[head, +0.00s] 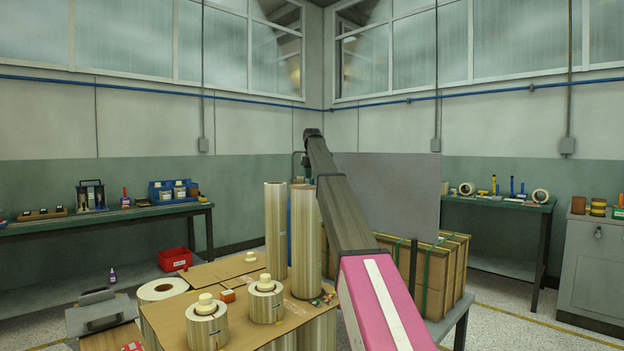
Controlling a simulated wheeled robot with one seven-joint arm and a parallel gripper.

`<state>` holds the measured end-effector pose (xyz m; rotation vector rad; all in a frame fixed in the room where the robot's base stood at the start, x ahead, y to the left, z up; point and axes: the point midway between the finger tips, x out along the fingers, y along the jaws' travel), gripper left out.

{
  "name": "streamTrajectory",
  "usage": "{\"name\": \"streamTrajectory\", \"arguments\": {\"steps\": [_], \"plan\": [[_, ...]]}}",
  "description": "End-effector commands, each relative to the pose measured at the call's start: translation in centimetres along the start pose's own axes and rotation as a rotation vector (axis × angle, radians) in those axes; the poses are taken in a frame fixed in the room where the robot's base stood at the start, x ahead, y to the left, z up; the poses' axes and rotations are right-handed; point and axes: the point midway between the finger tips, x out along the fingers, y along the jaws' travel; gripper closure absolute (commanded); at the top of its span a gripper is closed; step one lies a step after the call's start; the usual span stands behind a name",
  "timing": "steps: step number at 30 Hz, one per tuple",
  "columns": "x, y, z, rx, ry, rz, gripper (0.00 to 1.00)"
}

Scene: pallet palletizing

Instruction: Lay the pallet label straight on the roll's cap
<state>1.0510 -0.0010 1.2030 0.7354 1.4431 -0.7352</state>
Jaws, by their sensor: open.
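Rolls of wrap stand on a brown cardboard-topped stack (180,312) in front of me. A short roll (208,330) has a stepped cream cap (206,304) on top. A second short roll (266,305) behind it has a similar cream cap (264,282). Two tall rolls (276,225) stand upright further right. I cannot tell which cap the task means. I cannot make out the pallet label for certain. My arm rises from the lower right and bends at the top centre; its far end passes behind the tall rolls, so my gripper is hidden.
A small orange block (227,296) lies between the short rolls. Strapped brown cartons (435,270) stand right of my arm. A bench (100,222) with tools and blue bins runs along the left wall, with a red bin (174,259) below. Another bench (500,205) stands right.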

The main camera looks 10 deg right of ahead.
Motion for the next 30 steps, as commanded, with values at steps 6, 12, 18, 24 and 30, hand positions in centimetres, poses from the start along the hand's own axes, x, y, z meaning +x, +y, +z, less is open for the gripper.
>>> {"name": "streamTrajectory", "arguments": {"steps": [6, 12, 18, 24, 30], "plan": [[-1.2, 0.0, 0.0, 0.0, 0.0, 0.001, 0.55], [-2.3, 0.0, 0.0, 0.0, 0.0, 0.0, 0.55], [-3.3, 0.0, 0.0, 0.0, 0.0, 0.0, 0.55], [-4.2, 0.0, 0.0, 0.0, 0.0, 0.0, 0.55], [-5.3, 0.0, 0.0, 0.0, 0.0, 0.001, 0.55]]}}
